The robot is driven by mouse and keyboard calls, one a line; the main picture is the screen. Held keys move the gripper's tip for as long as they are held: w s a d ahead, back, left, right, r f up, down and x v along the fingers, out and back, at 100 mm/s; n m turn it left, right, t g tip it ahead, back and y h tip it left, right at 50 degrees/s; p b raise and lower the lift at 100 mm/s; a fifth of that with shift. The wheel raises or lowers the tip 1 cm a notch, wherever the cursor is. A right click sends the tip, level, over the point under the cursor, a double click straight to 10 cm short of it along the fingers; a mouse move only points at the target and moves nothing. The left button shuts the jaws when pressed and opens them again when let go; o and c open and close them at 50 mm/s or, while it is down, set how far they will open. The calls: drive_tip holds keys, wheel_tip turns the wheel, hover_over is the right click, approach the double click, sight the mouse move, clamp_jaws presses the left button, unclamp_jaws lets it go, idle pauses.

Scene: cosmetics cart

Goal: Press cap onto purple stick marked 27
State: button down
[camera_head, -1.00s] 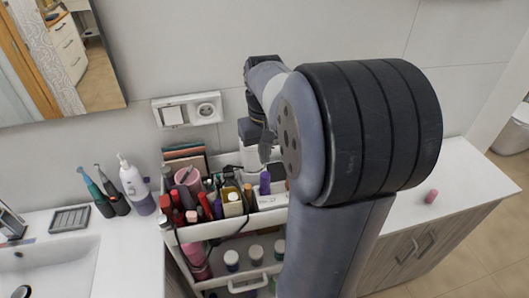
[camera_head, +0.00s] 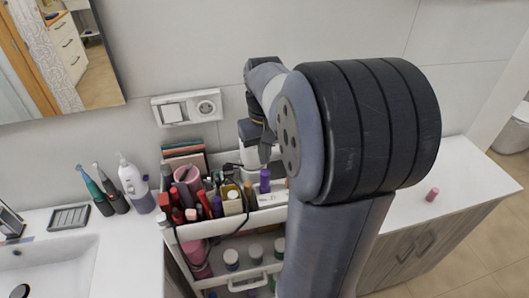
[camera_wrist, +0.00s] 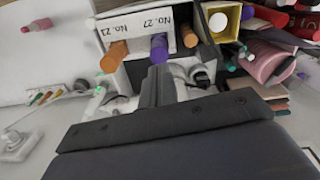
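The purple stick (camera_head: 265,182) stands upright in a white holder (camera_wrist: 182,47) on the cart's top tier. In the wrist view, the purple stick (camera_wrist: 160,49) is beside the printed label "No. 27". Its round purple end faces my camera; I cannot tell whether that end is a cap. My gripper (camera_head: 265,158) is above the stick. In the wrist view, my gripper's fingers (camera_wrist: 157,72) are together with nothing visible between them, and their tips lie close to the stick's end. I cannot tell whether they touch it.
An orange stick (camera_wrist: 114,56) stands at "No. 21" in the same holder. A small pink cylinder (camera_head: 432,195) lies on the otherwise clear right counter.

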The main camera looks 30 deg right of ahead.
sight(265, 171)
drive_tip(key=shift+f+b, duration=1)
drive_tip(key=shift+f, duration=0.6)
drive_tip(key=shift+r, duration=0.1)
drive_tip(key=shift+r+p, duration=1.3)
drive_tip(key=shift+r, duration=2.2)
drive_tip(key=shift+f+b, duration=1.1)
drive_tip(key=shift+f, duration=2.25)
